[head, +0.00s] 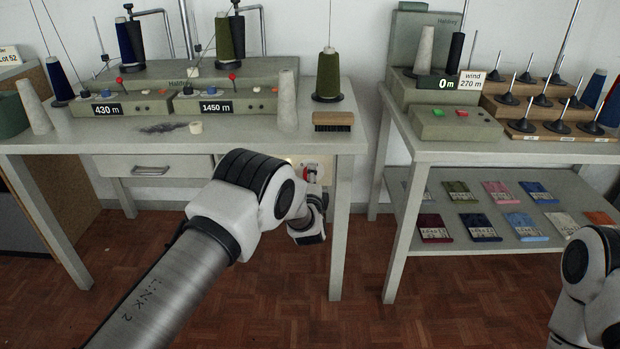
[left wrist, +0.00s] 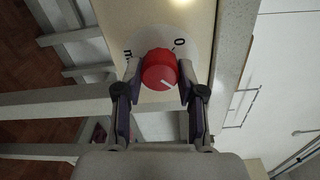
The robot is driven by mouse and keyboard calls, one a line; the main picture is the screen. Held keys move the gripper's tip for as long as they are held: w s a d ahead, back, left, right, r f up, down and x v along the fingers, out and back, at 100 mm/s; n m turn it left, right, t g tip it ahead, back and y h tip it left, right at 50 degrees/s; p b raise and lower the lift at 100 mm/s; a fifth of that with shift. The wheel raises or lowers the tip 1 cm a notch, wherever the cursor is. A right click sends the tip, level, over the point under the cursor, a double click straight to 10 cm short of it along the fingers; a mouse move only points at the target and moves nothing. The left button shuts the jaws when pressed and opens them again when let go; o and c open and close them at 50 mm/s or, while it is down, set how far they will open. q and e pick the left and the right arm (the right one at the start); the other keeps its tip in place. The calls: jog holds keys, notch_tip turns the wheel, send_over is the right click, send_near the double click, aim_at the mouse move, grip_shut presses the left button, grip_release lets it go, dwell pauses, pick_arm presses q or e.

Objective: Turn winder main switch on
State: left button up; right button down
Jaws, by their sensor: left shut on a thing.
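The main switch is a red rotary knob (left wrist: 160,69) on a round white dial, set in a pale panel. In the left wrist view a "0" is printed at the dial's upper right and another mark at its left. A short white line shows on the knob's lower part; I cannot tell which mark it is set to. My left gripper (left wrist: 158,82) is shut on the knob, one finger on each side. In the head view the knob (head: 311,171) is partly hidden by my left gripper (head: 311,178), under the front of the left table. My right gripper is out of view.
The left table (head: 75,140) carries the winder units (head: 230,105), thread cones and a brush (head: 333,121). Its leg stands just right of my left gripper. The right table (head: 440,152) has a counter box, spindles and a lower shelf of packets. Floor between the tables is clear.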

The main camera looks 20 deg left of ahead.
pick_arm(q)
jog(key=o, duration=1.1)
jog(key=shift+o, duration=0.2)
jog(key=v, duration=1.2)
